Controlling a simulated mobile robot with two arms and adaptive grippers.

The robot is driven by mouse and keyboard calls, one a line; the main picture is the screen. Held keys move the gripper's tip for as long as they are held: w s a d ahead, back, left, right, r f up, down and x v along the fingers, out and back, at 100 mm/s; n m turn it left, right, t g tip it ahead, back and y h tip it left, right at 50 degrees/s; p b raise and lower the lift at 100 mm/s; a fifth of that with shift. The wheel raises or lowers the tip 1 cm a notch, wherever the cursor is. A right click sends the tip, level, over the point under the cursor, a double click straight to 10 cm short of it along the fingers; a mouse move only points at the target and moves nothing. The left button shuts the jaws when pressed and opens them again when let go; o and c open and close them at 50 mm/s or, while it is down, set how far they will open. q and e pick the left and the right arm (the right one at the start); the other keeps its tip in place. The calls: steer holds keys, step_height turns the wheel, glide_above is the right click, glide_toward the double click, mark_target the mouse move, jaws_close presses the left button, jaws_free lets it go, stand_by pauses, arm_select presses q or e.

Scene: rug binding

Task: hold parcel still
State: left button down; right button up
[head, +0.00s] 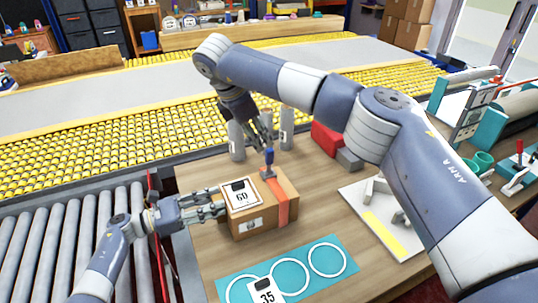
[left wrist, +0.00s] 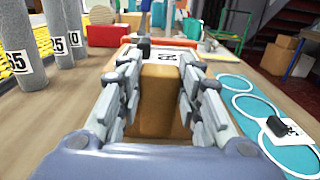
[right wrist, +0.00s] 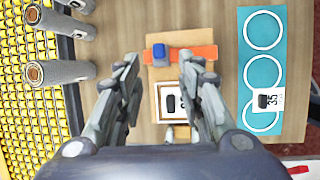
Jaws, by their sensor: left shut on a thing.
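The parcel (head: 262,220), a brown cardboard box, sits on the wooden table with a card marked 60 (head: 240,194) on top. An orange strap (head: 281,200) crosses it, with a blue-handled tool (head: 269,157) standing on the strap. My left gripper (head: 222,206) is shut on the parcel's left end; the left wrist view shows its fingers on either side of the cardboard (left wrist: 162,92). My right gripper (head: 264,138) is open and empty above the parcel; in the right wrist view the blue handle (right wrist: 160,54) shows between and beyond its fingers.
A teal mat (head: 222,289) with white rings and a 35 card (head: 266,293) lies in front. Grey cylinders (head: 286,128) and a red block (head: 325,138) stand behind. A white board (head: 352,196) lies right, partly under my right arm. Rollers border the table's left.

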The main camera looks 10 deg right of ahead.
mark_target(267, 150)
steer(key=x, duration=0.9)
steer(key=shift+w+d+f, duration=0.1)
steer(key=shift+f, duration=0.2)
steer(key=shift+c, duration=0.2)
jaws_close()
